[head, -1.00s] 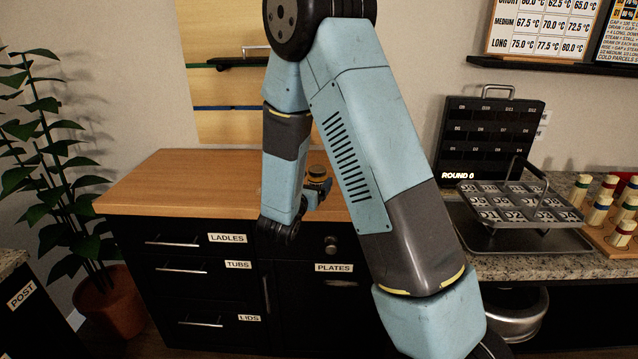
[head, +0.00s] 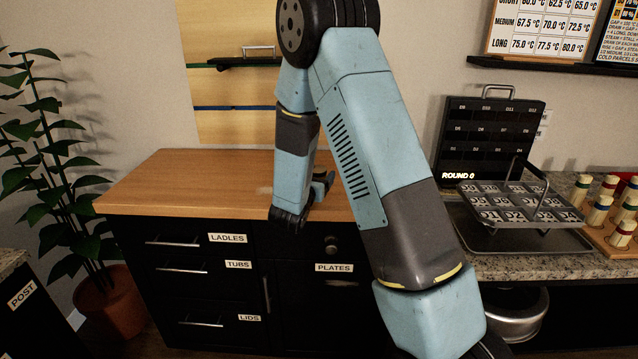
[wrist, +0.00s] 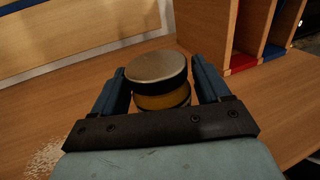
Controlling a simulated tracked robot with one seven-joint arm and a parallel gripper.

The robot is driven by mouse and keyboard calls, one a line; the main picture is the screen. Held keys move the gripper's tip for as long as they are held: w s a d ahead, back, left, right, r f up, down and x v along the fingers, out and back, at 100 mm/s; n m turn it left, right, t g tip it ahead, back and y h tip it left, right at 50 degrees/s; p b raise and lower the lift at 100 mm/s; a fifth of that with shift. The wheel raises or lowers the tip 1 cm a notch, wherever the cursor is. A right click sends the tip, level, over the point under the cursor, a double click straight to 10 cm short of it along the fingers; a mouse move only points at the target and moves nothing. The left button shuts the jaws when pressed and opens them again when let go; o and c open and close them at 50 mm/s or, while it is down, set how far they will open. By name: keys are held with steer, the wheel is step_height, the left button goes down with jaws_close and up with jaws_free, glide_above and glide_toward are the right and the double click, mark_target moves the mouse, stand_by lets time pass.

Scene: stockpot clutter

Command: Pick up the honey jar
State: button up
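The honey jar (wrist: 162,102), amber with a broad tan lid, stands on the wooden counter in the wrist view. It is between the two fingers of my gripper (wrist: 163,85). A narrow gap shows between the jar and the right finger; the left finger is very close to the jar, and contact there cannot be made out. The fingers are spread apart. In the head view my gripper (head: 322,186) is low over the counter, partly behind my arm, and the jar is hidden there.
The wooden counter (head: 175,180) is clear to the left, above dark drawers. A wooden divider unit (wrist: 210,35) with red and blue bases stands close at the right in the wrist view. A pale speckled patch (wrist: 45,158) lies on the counter.

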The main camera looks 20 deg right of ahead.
steer(key=c, duration=0.9)
steer(key=shift+r, duration=0.15)
